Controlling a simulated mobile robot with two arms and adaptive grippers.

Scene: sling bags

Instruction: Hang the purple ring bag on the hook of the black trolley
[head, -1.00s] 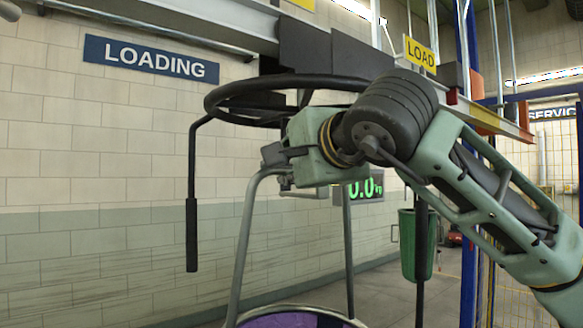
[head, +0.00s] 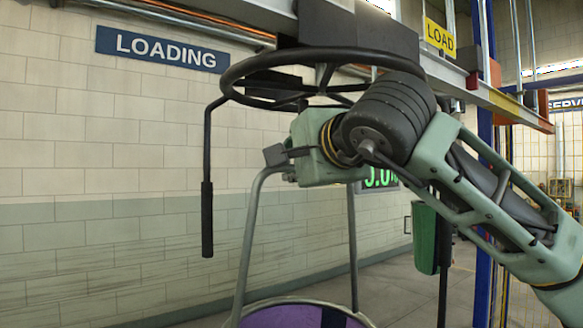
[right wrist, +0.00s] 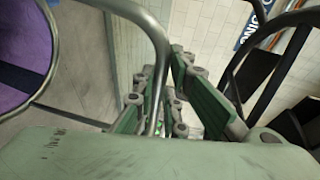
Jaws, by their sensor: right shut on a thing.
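The purple ring bag (head: 285,317) hangs at the bottom of the head view, its rim cut by the frame edge. Its grey metal bail (head: 246,235) rises to my right gripper (head: 283,163), which is shut on the top of it. In the right wrist view the bail (right wrist: 158,50) runs between my fingers (right wrist: 168,100), and the purple inside (right wrist: 22,50) shows at left. The black trolley (head: 235,82), with a large ring, is just above my gripper in the picture. I cannot make out its hook clearly. My left gripper is not in view.
A black rod with a thick grip (head: 207,220) hangs down left of the bail. An overhead steel rail (head: 465,85) runs above. A green bin (head: 425,238) is behind my right arm. The tiled wall at left is clear of objects apart from the LOADING sign (head: 155,47).

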